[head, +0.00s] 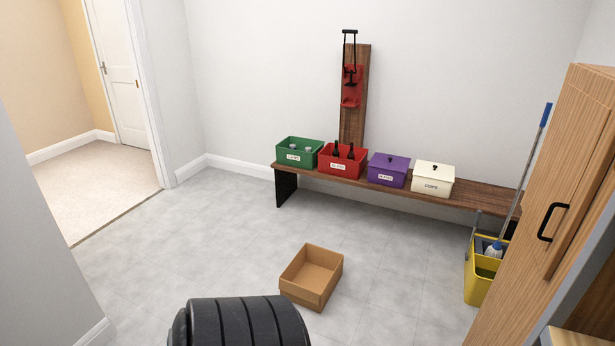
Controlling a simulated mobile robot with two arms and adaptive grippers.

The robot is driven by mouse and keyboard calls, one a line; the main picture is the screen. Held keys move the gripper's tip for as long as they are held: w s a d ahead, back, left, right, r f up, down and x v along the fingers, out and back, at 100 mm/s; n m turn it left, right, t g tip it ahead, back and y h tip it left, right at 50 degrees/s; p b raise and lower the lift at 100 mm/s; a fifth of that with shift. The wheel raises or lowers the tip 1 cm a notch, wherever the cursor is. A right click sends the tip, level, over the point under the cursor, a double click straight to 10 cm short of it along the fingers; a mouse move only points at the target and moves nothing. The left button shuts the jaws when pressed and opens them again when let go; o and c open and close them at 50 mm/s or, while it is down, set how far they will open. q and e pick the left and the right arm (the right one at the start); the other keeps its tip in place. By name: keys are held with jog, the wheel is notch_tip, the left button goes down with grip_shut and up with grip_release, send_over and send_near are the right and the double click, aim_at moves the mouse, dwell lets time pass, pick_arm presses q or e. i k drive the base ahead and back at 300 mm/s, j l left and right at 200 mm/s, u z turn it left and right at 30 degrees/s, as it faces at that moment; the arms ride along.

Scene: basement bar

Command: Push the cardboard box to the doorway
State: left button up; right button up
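The cardboard box (322,288) is brown, open at the top and looks empty. It stands upright on the grey floor near the bottom middle of the head view, a little turned. A black ribbed part of my own body is at the bottom edge, close to the box's lower left in the picture. The doorway (118,212) is at the left, an opening onto a beige carpeted room with a white door (122,75) standing at its far side. Neither of my grippers is in view.
A wooden bench (470,196) along the back wall holds a green crate (292,158), a red crate (338,168) with bottles, a purple box (386,176) and a cream box (431,187). A yellow mop bucket (476,290) and wooden cabinet (545,200) stand right. Floor between box and doorway is clear.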

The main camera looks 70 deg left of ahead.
aim_at(310, 279)
jog(key=u, duration=2.25)
jog(key=i+z, duration=0.3)
jog(key=i, duration=0.3)
